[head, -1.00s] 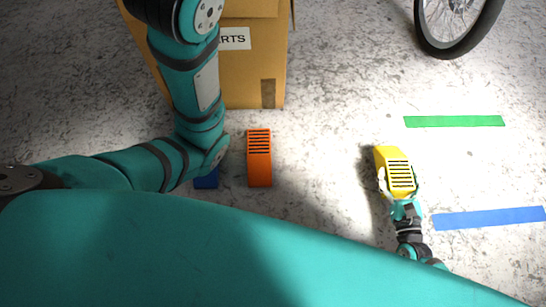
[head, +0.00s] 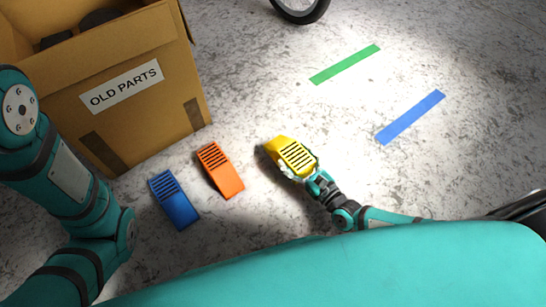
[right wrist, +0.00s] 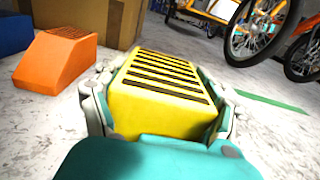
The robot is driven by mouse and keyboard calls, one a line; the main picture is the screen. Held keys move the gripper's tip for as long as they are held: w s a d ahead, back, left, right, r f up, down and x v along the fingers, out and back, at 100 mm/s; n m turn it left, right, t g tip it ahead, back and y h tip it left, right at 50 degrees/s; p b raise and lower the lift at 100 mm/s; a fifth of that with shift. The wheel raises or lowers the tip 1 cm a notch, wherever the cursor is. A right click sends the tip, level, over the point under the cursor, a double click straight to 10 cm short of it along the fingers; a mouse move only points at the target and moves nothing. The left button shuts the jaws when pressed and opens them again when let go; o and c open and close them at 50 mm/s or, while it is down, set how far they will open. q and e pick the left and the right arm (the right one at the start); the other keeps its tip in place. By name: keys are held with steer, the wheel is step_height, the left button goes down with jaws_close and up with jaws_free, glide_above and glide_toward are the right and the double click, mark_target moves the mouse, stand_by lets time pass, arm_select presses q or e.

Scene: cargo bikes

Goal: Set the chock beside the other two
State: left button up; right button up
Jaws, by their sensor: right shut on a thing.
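The yellow chock (head: 284,148), with a black-slotted sloping top, is between the fingers of my right gripper (head: 297,170). The right wrist view shows the chock (right wrist: 160,95) filling the middle, a finger of the gripper (right wrist: 162,100) on each side. It is at or just above the floor; I cannot tell if it touches. The orange chock (head: 220,172) stands to its left with a strip of floor between. The blue chock (head: 174,200) stands just left of the orange one, roughly parallel. The yellow one is turned more sideways. My left gripper does not show, only its arm.
A cardboard box (head: 165,115) marked OLD PARTS stands behind the blue and orange chocks. Green tape (head: 345,64) and blue tape (head: 411,117) lie on the floor to the right. A bike wheel (head: 300,8) is at the top. Floor between the yellow and orange chocks is clear.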

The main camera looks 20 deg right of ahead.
mark_target(274, 146)
steer(key=w+a, duration=0.1)
steer(key=w+a+b, duration=0.1)
steer(key=w, duration=0.1)
steer(key=w+a+b, duration=0.1)
steer(key=shift+w+a+f, duration=0.25)
steer(key=shift+w+a, duration=0.05)
steer(key=shift+w, duration=0.1)
steer(key=shift+w+a, duration=0.35)
steer(key=shift+w, duration=0.1)
step_height(274, 146, down, 4)
steer(key=b, duration=0.3)
steer(key=shift+r+b, duration=0.15)
steer(key=shift+b, duration=0.2)
steer(key=shift+r, duration=0.1)
steer(key=o, duration=1.7)
